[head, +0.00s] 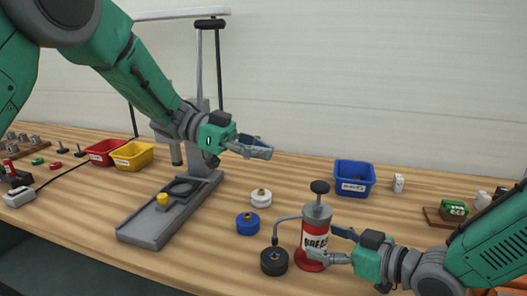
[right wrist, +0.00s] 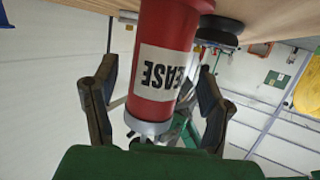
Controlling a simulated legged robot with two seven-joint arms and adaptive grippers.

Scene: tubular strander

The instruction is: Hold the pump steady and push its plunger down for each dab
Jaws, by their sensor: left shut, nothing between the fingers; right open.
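The grease pump (head: 316,236) stands upright on the table, a red can with a white label, grey top and black plunger knob (head: 320,187). Its bent spout reaches left over a black round piece (head: 274,262). My right gripper (head: 328,246) is open at the can, with fingers on both sides. In the right wrist view the red can (right wrist: 165,75) appears upside down between the two spread fingers (right wrist: 155,100), with gaps beside it. My left gripper (head: 262,149) is shut and empty, up and left of the plunger knob.
A blue capped piece (head: 248,223) and a white one (head: 261,198) lie left of the pump. A grey press stand (head: 150,229) is further left. A blue bin (head: 354,178) stands behind the pump; red (head: 104,152) and yellow (head: 133,156) bins are at back left.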

